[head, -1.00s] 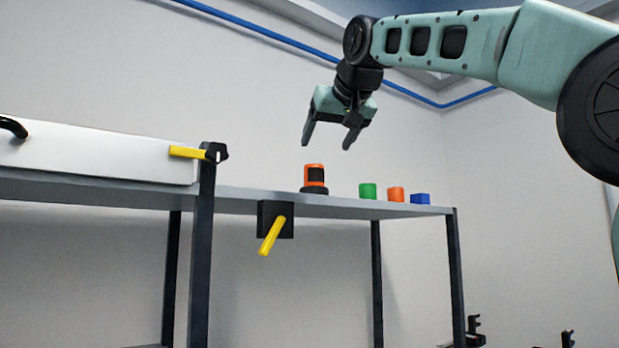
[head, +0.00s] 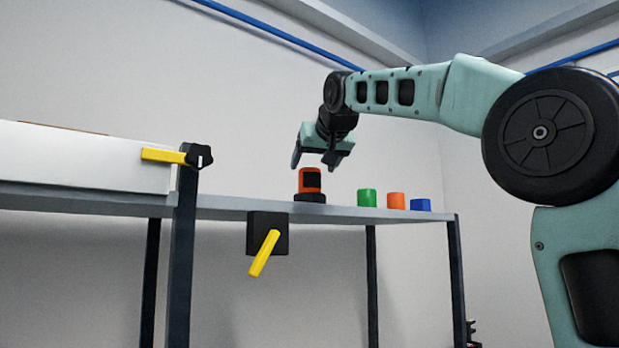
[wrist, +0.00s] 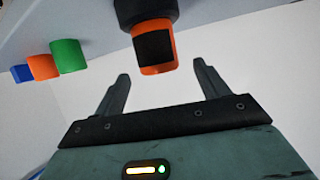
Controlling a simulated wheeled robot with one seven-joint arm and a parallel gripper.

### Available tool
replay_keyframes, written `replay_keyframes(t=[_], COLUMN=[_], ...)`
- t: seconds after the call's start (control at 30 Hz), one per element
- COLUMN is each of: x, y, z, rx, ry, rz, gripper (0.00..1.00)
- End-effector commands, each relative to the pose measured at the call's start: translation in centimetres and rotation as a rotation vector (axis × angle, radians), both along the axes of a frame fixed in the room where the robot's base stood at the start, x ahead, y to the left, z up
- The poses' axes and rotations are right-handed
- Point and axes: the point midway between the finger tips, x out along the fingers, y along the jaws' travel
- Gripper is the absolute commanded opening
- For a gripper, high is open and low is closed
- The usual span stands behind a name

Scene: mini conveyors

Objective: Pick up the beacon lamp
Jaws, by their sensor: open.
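The beacon lamp (head: 310,182) is orange with a black panel and a wide black base. It stands upright on the grey shelf top (head: 235,209). My gripper (head: 313,167) is open, pointing down just above the lamp, its fingers close to the lamp's top. In the wrist view the lamp (wrist: 154,45) shows at the top, its orange end near the fingertips. The open fingers (wrist: 160,75) lie on either side below it, with nothing between them along most of their length. Whether a finger touches the lamp I cannot tell.
A green block (head: 367,198), an orange block (head: 396,201) and a blue block (head: 420,205) stand right of the lamp. A white box-like unit (head: 80,158) with a yellow lever (head: 163,155) is at left. A yellow handle (head: 264,253) hangs at the shelf's front edge.

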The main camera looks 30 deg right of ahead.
Motion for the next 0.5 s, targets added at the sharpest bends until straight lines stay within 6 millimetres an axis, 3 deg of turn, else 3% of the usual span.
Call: replay_keyframes(t=[0.27,0.5], x=[2.1,5.1], y=[-0.6,-1.7], z=[-0.6,-1.4], rx=[0.0,0.0], ry=[0.0,0.002], rz=[0.0,0.0], gripper=[0.74,0.74])
